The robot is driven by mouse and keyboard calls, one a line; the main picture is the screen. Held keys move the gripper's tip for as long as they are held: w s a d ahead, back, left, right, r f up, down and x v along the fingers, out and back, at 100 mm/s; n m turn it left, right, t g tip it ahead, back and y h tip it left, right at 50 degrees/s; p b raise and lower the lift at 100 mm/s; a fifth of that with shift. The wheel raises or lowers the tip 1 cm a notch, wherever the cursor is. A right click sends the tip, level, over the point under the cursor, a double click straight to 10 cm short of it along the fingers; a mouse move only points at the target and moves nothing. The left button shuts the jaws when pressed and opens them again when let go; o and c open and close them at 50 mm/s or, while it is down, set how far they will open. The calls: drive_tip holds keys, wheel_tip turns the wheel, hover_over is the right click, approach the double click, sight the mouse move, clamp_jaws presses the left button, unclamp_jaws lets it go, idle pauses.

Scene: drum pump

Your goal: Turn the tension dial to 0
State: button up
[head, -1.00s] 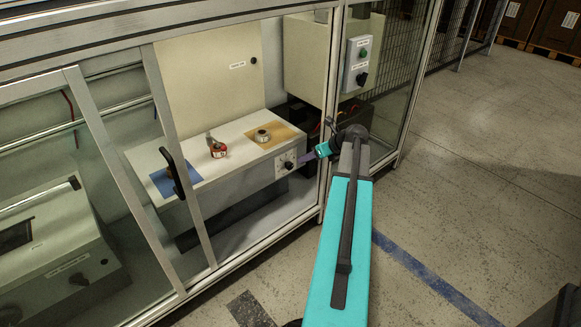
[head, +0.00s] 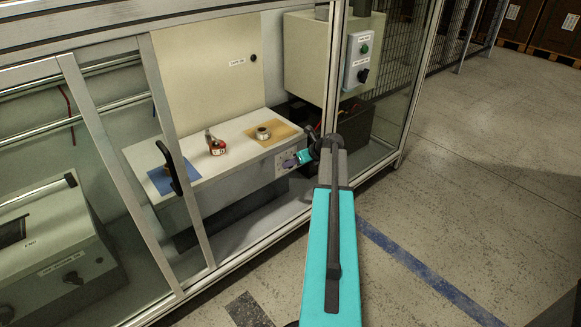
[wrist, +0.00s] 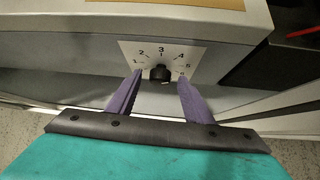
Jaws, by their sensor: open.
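The tension dial (wrist: 159,72) is a small black knob on a white scale plate (wrist: 163,54) with printed numbers, on the front face of a grey bench unit. The knob's pointer direction is not clear. In the wrist view my gripper (wrist: 160,79) has its two purple fingers apart, one on each side of the knob, with the tips over the lower part of the plate. I cannot tell whether they touch the knob. In the head view my gripper (head: 295,160) is at the plate and hides most of the dial.
The bench top (head: 190,171) carries a blue mat (head: 160,182), a tan mat (head: 286,131), a red-and-white roll (head: 217,147) and a silver ring (head: 263,133). A frame post (head: 329,100) stands close beside my arm. A switch box (head: 358,62) hangs above right.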

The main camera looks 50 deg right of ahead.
drive_tip(key=shift+x, duration=0.8)
